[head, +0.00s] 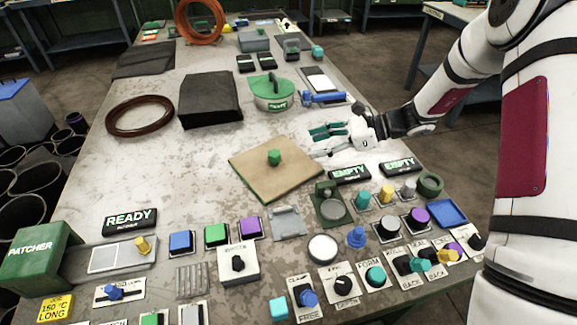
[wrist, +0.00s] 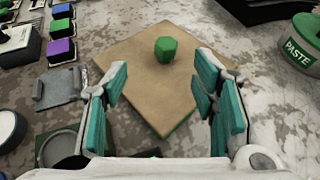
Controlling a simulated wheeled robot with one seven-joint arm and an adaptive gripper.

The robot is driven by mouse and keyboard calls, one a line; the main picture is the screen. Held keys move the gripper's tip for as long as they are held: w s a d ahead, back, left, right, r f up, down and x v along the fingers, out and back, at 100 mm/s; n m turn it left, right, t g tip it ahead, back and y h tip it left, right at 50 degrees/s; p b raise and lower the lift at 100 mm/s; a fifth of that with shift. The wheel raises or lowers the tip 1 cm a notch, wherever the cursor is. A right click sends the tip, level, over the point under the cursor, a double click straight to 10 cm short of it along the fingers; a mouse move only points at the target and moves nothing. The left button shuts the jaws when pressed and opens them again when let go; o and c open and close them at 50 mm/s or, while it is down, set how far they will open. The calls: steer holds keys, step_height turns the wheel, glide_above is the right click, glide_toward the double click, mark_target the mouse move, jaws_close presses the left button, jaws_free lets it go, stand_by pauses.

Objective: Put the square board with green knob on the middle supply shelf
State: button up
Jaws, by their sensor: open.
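The square board (head: 262,178) is a flat tan square lying on the grey table, with a green knob (head: 274,157) standing up from its top. In the wrist view the board (wrist: 140,75) lies ahead of my gripper, and its green knob (wrist: 165,49) is beyond the fingertips, a little right of centre. My gripper (head: 325,142) is to the right of the board in the head view, above the table. In the wrist view its teal-padded fingers (wrist: 160,85) are spread apart with nothing between them. I cannot tell which surface is the middle supply shelf.
A green paste pot (head: 273,92) stands behind the board. A dark folded cloth block (head: 210,100) and a brown ring (head: 140,116) lie at the back left. Buttons, knobs and a READY sign (head: 130,221) crowd the front. Bare table lies left of the board.

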mark_target(275, 152)
steer(key=shift+w+d+f+m, duration=0.2)
steer(key=shift+w+f+m, duration=0.1)
steer(key=shift+f, duration=0.15)
steer(key=shift+a+f, duration=0.15)
steer(key=x, duration=1.3)
steer(key=shift+w, duration=0.2)
steer(key=shift+a, duration=0.1)
jaws_close()
